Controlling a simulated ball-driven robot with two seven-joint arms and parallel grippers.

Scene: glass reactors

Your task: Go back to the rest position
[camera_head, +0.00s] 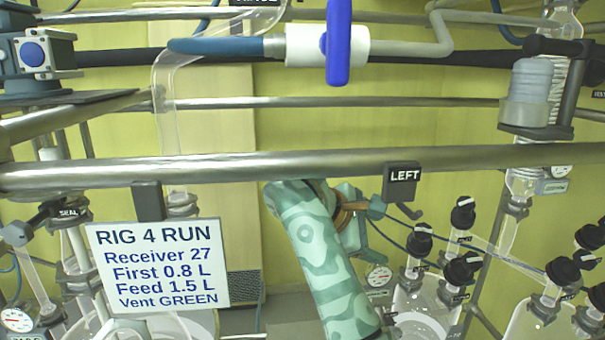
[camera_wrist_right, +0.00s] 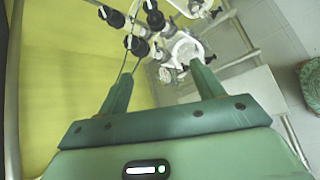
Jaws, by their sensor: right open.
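My right arm (camera_head: 322,265), patterned in green, rises from the bottom middle of the head view. My right gripper (camera_head: 378,208) is at its upper end, below the metal rail and close under the LEFT tag (camera_head: 402,174). In the right wrist view the two green fingers of this gripper (camera_wrist_right: 163,88) stand wide apart with nothing held between them. Beyond them are glass vessel parts and black knobs (camera_wrist_right: 135,45). My left gripper is in neither view.
A metal rail (camera_head: 250,167) crosses the head view above my arm. A sign (camera_head: 158,265) reading RIG 4 RUN hangs at left. A blue-handled white valve (camera_head: 328,45) is on the upper pipe. Glass reactors with black knobs (camera_head: 462,268) stand at right, near the gripper. Thin cables run there.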

